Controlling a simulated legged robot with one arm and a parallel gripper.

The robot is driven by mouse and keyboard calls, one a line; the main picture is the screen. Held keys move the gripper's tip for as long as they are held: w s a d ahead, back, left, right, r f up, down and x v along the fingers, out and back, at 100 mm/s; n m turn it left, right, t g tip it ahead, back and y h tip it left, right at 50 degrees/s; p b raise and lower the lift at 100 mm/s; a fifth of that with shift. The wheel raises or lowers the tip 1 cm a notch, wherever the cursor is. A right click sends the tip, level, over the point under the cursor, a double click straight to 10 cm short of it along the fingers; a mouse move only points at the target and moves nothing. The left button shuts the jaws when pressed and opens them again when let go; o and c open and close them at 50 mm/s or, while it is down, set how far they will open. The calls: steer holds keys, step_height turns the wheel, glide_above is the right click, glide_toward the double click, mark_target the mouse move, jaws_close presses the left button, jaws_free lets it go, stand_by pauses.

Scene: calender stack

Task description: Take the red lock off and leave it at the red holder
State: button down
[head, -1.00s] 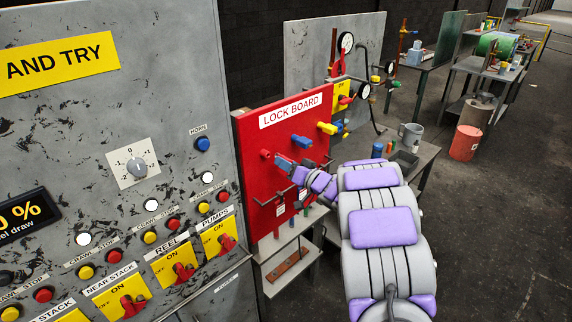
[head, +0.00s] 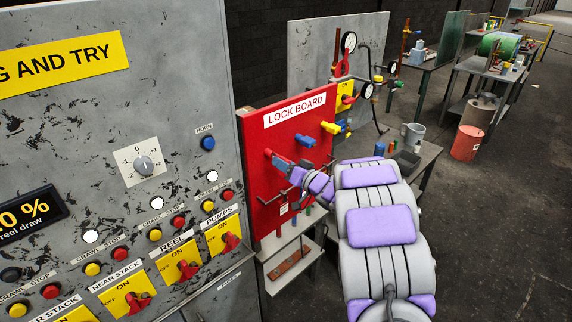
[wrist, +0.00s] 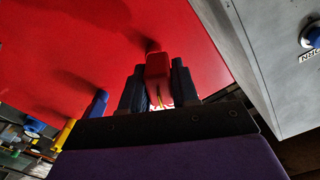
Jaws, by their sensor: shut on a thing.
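The red lock (wrist: 158,68) is between the two dark fingers of my gripper (wrist: 157,88) in the wrist view, close to the red face of the lock board. In the head view my gripper (head: 281,163) is at the left part of the lock board (head: 262,128), with a red piece (head: 268,153) just past its tips. I cannot tell how much of that piece is the lock and how much is the red holder. Whether the lock touches or sits on the holder is hidden by the fingers and shadow.
A blue piece (head: 305,140) and a yellow piece (head: 330,127) stick out of the board to the right. The grey control panel (head: 180,60) stands close on the left. Below the board is a small shelf (head: 290,243).

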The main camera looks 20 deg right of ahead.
steer(key=shift+a, duration=0.3)
steer(key=shift+d, duration=0.15)
steer(key=shift+w+d+p, duration=0.15)
steer(key=shift+d+p, duration=0.55)
steer(key=shift+d, duration=0.15)
steer(key=shift+a, duration=0.35)
steer(key=shift+d+p, duration=0.35)
steer(key=shift+p, duration=0.15)
steer(key=shift+p+x, duration=1.1)
steer(key=shift+x, duration=0.55)
